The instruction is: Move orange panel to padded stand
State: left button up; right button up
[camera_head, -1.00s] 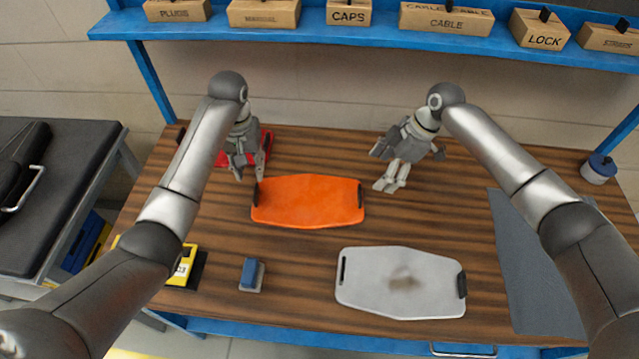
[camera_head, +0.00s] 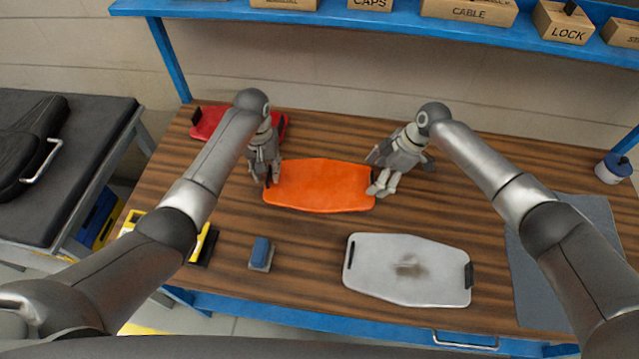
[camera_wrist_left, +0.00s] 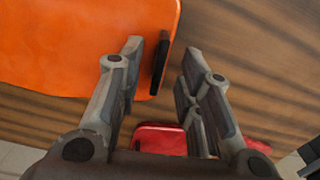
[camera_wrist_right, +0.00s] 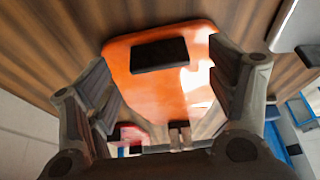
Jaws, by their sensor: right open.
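The orange panel (camera_head: 320,186) lies flat on the wooden workbench, with a black handle at each end. My left gripper (camera_head: 269,178) is at its left end. In the left wrist view its open fingers stand on either side of the black handle (camera_wrist_left: 160,62), with gaps showing. My right gripper (camera_head: 379,188) is open at the panel's right end. In the right wrist view the other black handle (camera_wrist_right: 159,54) lies between its spread fingers. A stand with a black padded top (camera_head: 88,190) is at the far left, with a dark bag on it.
A grey panel (camera_head: 408,285) lies at the front, and a red panel (camera_head: 212,122) lies behind my left arm. A small blue block (camera_head: 261,250), a yellow item (camera_head: 200,240) and a grey mat (camera_head: 560,255) are on the workbench. A blue shelf with boxes (camera_head: 468,10) spans the back.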

pick_arm(q)
jog(key=shift+w+d+f, duration=0.1)
jog(key=shift+f, duration=0.95)
pick_arm(e)
jog(key=shift+x, duration=1.05)
pick_arm(q)
jog(key=c, duration=0.6)
pick_arm(e)
jog(key=c, duration=0.6)
pick_arm(q)
grip_shut()
pick_arm(e)
jog(key=shift+w+d, duration=0.1)
jog(key=c, duration=0.8)
